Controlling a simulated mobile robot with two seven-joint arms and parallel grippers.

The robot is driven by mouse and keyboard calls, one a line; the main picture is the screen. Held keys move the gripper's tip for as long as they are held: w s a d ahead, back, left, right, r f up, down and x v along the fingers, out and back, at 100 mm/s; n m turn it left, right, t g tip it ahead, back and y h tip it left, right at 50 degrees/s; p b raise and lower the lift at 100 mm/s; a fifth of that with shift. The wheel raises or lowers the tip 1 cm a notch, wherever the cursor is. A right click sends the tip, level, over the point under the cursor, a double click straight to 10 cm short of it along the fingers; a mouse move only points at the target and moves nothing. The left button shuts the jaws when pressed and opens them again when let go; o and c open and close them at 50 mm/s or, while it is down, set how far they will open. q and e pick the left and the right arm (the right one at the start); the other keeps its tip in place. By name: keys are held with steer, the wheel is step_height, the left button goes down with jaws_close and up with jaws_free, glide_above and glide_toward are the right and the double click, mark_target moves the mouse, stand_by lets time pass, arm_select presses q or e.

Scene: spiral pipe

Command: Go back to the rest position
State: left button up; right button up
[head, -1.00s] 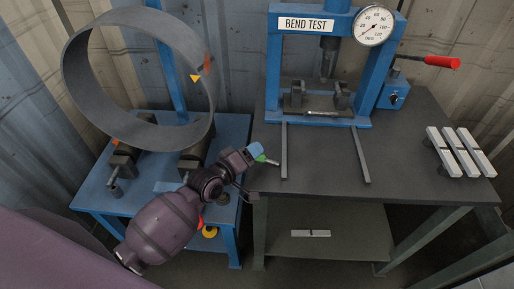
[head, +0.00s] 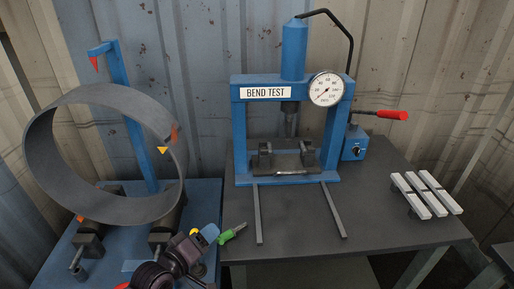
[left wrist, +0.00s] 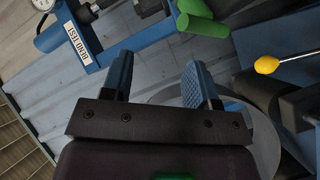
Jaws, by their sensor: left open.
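My left gripper (head: 207,236) is at the bottom of the head view, by the gap between the blue stand and the dark table. In the left wrist view its two blue fingers (left wrist: 160,78) are apart with nothing between them. A green-handled tool (head: 231,234) is just right of the fingers, at the table's left edge. In the left wrist view the green handle (left wrist: 203,25) lies beyond the fingertips, apart from them. What supports it is unclear. My right gripper is in neither view.
The blue bend-test press (head: 240,125) stands on the dark table (head: 300,220), with a red-handled lever (head: 392,115). Pale bars (head: 425,195) lie at right. The table's front middle is clear.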

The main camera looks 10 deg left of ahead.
arm_select(q)
steer(key=s+a+f+m+g+y, duration=0.1)
steer(key=s+a+f+m+y, duration=0.1)
steer(key=s+f+m, duration=0.2)
steer(key=s+a+f+m+g+y, duration=0.2)
steer(key=s+f, duration=0.6)
steer(key=s, duration=0.4)
steer(key=shift+s+a+f+m+y, duration=0.25)
steer(key=shift+a+m+y, duration=0.15)
steer(key=shift+m+y, duration=0.55)
steer(key=shift+c, duration=0.9)
steer(key=shift+r, duration=0.1)
steer(key=shift+w, duration=0.1)
